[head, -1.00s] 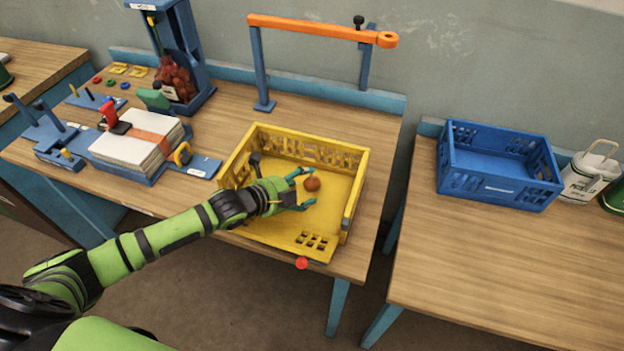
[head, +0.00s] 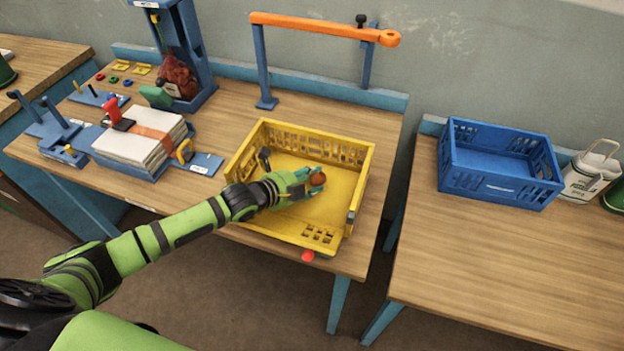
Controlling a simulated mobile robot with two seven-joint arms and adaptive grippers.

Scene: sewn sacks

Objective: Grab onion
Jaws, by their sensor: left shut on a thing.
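A small brown onion (head: 318,179) is in the yellow crate (head: 345,232) on the left table. My left gripper (head: 311,180) reaches over the crate's left side and is shut on the onion, with its teal fingers on either side of it. The onion is partly hidden by the fingers. I cannot tell whether it still touches the crate floor. My right gripper does not show.
A blue crate (head: 497,165) stands empty on the right table, beside a white bag (head: 590,175). A blue stand with an orange bar (head: 325,30) rises behind the yellow crate. A strapped paper stack (head: 140,142) lies to its left.

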